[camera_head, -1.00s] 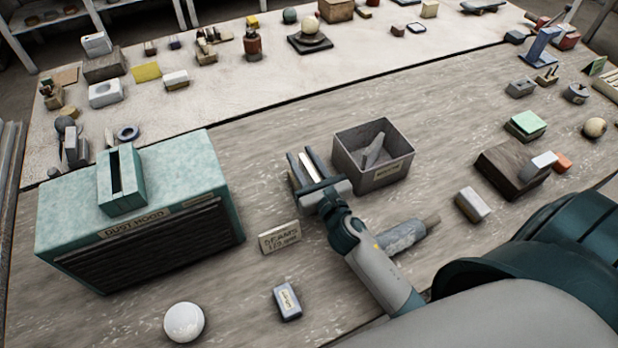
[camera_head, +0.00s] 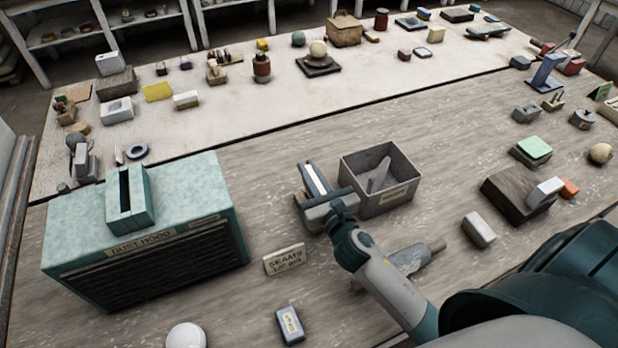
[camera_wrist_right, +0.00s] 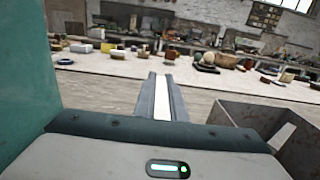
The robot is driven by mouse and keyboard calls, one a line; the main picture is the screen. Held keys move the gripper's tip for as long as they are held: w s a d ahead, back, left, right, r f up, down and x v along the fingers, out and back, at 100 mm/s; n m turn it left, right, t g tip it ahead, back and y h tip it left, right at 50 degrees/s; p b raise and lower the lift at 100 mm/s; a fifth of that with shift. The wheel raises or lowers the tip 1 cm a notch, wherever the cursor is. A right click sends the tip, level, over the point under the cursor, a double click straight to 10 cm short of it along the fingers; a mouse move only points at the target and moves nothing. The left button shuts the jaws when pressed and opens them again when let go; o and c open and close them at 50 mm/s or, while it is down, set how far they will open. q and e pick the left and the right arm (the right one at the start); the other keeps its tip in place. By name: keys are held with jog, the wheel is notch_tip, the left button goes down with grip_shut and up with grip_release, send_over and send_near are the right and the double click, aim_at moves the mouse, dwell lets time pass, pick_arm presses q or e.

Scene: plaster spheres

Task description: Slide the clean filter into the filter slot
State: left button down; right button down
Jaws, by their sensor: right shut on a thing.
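The clean filter appears as a thin white strip (camera_wrist_right: 163,97) in the right wrist view, between the fingers of my right gripper (camera_wrist_right: 161,82). In the head view the right gripper (camera_head: 314,178) is shut on this white filter (camera_head: 317,179), just left of the grey bin. Most of the filter is hidden by the fingers. The filter slot (camera_head: 125,194) is a dark narrow opening in a raised teal collar on top of the teal dust hood (camera_head: 185,183). The gripper is to the right of the hood, apart from the slot. The left gripper is not in view.
A grey open bin (camera_head: 386,201) holding a grey piece stands close right of the gripper. A "SEAMS" sign (camera_head: 285,259) stands between hood and arm. A small labelled block (camera_head: 290,325) and a white sphere (camera_head: 186,337) are in front. A dark wooden block (camera_head: 518,192) lies right.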

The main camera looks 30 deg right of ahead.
notch_tip(320, 180, up, 6)
dwell(0.4)
dwell(0.3)
jog(key=s+a+f+y+b, duration=0.1)
jog(key=s+a+b, duration=0.4)
jog(key=s, duration=0.7)
jog(key=shift+s+a+n, duration=0.25)
jog(key=shift+a+n, duration=0.05)
jog(key=shift+a, duration=0.55)
jog(key=shift+a+f, duration=0.1)
